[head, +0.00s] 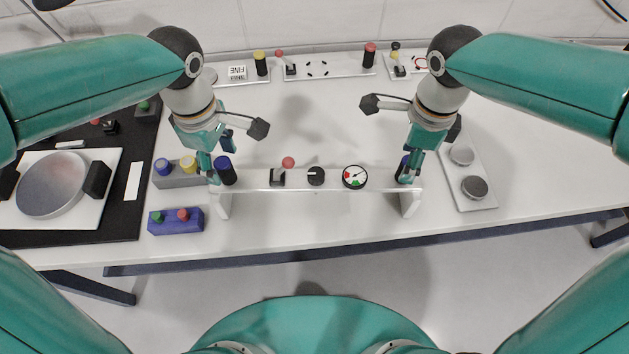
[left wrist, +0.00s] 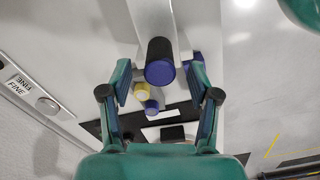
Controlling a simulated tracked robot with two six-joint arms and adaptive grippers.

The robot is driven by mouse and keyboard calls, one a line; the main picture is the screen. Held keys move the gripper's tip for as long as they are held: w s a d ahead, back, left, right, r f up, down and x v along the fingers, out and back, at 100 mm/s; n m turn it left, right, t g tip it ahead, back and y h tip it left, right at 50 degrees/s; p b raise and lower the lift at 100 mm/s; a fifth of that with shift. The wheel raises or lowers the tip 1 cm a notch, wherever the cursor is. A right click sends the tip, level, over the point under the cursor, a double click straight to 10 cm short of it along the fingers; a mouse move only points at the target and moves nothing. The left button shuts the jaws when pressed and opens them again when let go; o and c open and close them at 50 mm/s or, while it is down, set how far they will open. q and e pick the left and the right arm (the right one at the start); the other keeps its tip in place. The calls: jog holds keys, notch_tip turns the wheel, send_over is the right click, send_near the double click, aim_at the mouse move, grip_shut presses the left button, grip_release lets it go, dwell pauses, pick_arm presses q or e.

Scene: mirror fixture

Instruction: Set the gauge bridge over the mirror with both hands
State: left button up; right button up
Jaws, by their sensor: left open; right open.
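The gauge bridge (head: 335,181) is a white bar on two end legs, standing near the table's front edge. It carries a blue-and-black grip post at each end, the left one (head: 225,171) and the right one (head: 402,168). The mirror (head: 52,184) is a round grey disc on a white plate at the far left. My left gripper (head: 216,168) is open at the left post. In the left wrist view that post (left wrist: 160,62) appears between the spread fingers, with gaps on both sides. My right gripper (head: 409,170) is open at the right post, which it partly hides.
A grey block with blue and yellow knobs (head: 180,178) and a blue block (head: 175,221) stand between mirror and bridge. A black mat (head: 125,225) lies under the mirror plate. A tray with round weights (head: 478,207) is right. Panels (head: 335,67) line the back; the middle table is clear.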

pick_arm(q)
jog(key=shift+f, duration=2.4)
pick_arm(e)
jog(key=shift+f, duration=2.4)
pick_arm(q)
grip_shut()
pick_arm(e)
grip_shut()
